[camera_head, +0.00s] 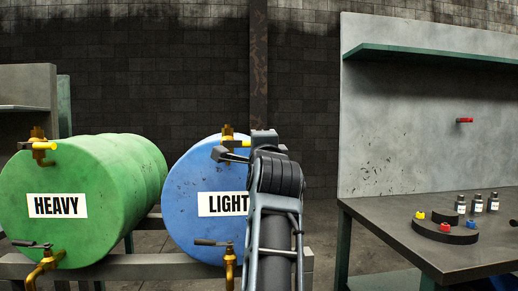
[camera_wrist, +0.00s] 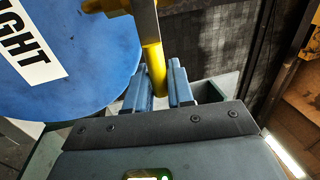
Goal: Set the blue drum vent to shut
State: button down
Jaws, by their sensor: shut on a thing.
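The blue drum (camera_head: 193,200) lies on its side, its round face toward me with a white LIGHT label (camera_head: 222,204). Its face and label also fill the upper left of the wrist view (camera_wrist: 85,75). The drum's vent (camera_head: 228,131), a yellow and brass fitting, is at the top of the face, partly hidden by my gripper (camera_head: 224,153). In the wrist view, the yellow vent handle (camera_wrist: 154,62) runs down between the two fingers of my gripper (camera_wrist: 159,90). The fingers are closed around it. The handle's exact angle is hard to tell.
The green HEAVY drum (camera_head: 105,190) is at left with its own yellow-handled vent (camera_head: 42,146). Dark-levered brass taps sit low on the green drum (camera_head: 45,257) and blue drum (camera_head: 229,262). A workbench (camera_head: 400,252) with small bottles stands at right.

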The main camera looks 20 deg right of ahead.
jog(key=shift+f, duration=0.15)
jog(key=c, duration=1.1)
grip_release()
jog(key=v, duration=0.7)
jog(key=shift+s+b, duration=0.3)
jog(key=shift+s, duration=0.1)
jog(key=shift+a+f, duration=0.1)
jog(key=shift+f, duration=0.05)
